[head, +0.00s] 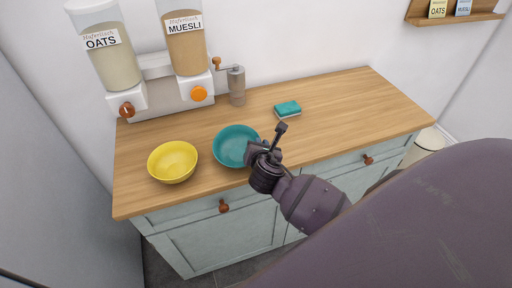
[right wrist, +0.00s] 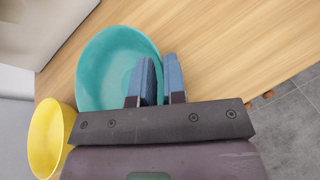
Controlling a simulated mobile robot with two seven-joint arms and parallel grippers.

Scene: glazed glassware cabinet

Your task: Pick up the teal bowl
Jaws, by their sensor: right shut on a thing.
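The teal bowl (head: 232,143) stands upright near the front edge of the wooden counter, beside the yellow bowl. My right gripper (head: 260,147) is at the bowl's right side. In the right wrist view the teal bowl (right wrist: 108,65) fills the upper left, and the two blue fingers of my right gripper (right wrist: 158,66) straddle its rim, one inside and one outside. The gripper is shut on the rim. The gripper's body hides the lower part of the bowl in that view. My left gripper is not in view.
A yellow bowl (head: 173,162) stands left of the teal one. Behind are an oats dispenser (head: 108,62), a muesli dispenser (head: 186,48) and a grinder (head: 237,86). A teal sponge (head: 288,109) lies farther right. The counter's right part (head: 370,105) is clear.

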